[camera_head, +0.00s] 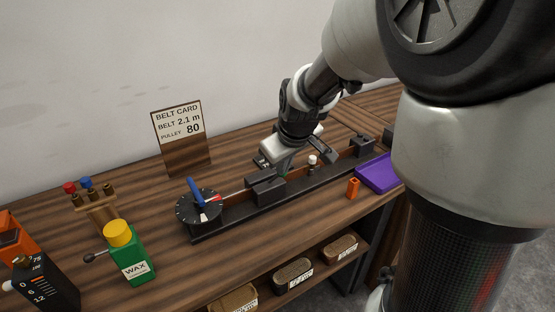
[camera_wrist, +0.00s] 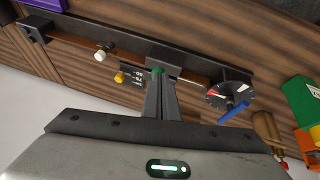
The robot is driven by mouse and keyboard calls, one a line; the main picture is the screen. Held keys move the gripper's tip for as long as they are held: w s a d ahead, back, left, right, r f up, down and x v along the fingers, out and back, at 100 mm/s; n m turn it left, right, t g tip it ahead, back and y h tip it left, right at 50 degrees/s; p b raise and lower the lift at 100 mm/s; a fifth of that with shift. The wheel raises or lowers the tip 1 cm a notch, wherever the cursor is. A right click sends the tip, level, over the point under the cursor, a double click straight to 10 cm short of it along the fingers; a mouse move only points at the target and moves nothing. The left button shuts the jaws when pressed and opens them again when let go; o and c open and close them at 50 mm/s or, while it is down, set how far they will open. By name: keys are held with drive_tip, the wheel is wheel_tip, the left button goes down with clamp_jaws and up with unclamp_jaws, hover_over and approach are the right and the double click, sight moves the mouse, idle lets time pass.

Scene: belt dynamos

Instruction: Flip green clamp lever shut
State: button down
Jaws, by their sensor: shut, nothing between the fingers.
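The green clamp lever (camera_wrist: 157,70) shows as a small green piece at the black block of the bench rail, right at my fingertips. In the head view only a bit of green (camera_head: 283,174) shows under my gripper; the rest is hidden. Whether the lever stands up or lies flat, I cannot tell. My gripper (camera_wrist: 160,88) is shut and empty, its fingers pointing at the block. Contact with the lever cannot be made out. The black rail (camera_head: 238,213) runs along the table, with a dial and blue handle (camera_head: 197,196) at its left end.
A white-topped knob (camera_head: 312,160) stands on the rail to the right of my gripper. An orange block (camera_head: 353,187) and a purple tray (camera_head: 378,172) lie in front of the rail. The belt card (camera_head: 180,130) stands behind; a green wax bottle (camera_head: 130,258) stands at left.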

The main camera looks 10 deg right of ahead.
drive_tip(key=shift+s+d+f, duration=0.15)
drive_tip(key=shift+s+f, duration=0.25)
drive_tip(key=shift+s, duration=0.05)
